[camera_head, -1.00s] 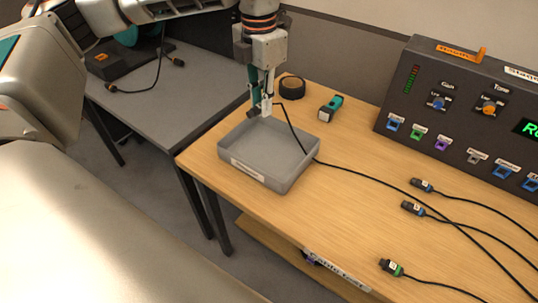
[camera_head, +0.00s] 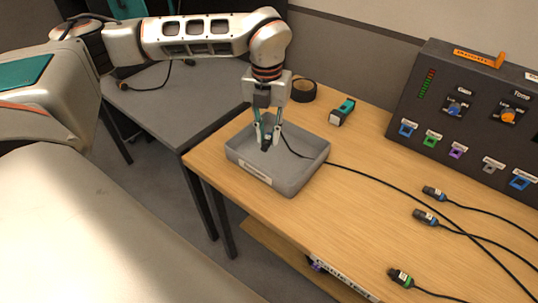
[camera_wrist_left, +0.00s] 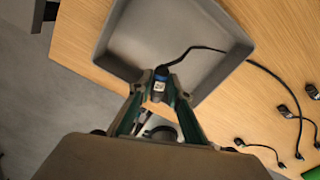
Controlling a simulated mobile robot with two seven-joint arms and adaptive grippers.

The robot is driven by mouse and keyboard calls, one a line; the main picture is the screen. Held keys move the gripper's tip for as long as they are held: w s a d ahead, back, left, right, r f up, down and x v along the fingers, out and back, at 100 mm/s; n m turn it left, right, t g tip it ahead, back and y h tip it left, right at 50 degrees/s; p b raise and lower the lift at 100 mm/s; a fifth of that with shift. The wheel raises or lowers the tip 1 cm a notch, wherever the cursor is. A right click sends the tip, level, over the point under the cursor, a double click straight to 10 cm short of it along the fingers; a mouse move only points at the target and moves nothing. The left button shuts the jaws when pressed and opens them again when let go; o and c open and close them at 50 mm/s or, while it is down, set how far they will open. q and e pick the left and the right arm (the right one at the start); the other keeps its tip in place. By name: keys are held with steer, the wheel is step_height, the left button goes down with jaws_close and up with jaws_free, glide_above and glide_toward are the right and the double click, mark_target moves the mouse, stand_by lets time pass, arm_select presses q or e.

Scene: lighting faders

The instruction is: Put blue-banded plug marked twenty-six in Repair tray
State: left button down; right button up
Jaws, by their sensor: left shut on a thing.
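My left gripper (camera_head: 268,138) points down into the grey tray (camera_head: 235,166), which sits on the wooden table with a white label on its front wall. The label is too small to read. In the left wrist view the gripper (camera_wrist_left: 160,92) is shut on a black plug with a blue band (camera_wrist_left: 160,86). The plug's white tag looks like 26. Its black cable runs over the tray's rim (camera_wrist_left: 120,66) to the right. The plug is inside the tray's outline; I cannot tell whether it touches the floor. My right gripper is not in view.
Two blue-marked plugs (camera_head: 434,193) and a green-banded plug (camera_head: 400,278) lie on the table at the right with cables. A black tape roll (camera_head: 303,91) and a teal-and-black tool (camera_head: 342,111) lie behind the tray. A dark fader console (camera_head: 465,115) stands at the back right.

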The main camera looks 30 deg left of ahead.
mark_target(268, 135)
arm_select(q)
steer(key=shift+f+b, duration=0.3)
steer(key=shift+f, duration=3.7)
steer(key=c, duration=1.9)
jaws_free()
steer(key=shift+f, duration=0.15)
step_height(268, 135, up, 12)
steer(key=shift+a+r+p, duration=0.1)
steer(key=shift+p, duration=0.45)
steer(key=shift+r, duration=0.1)
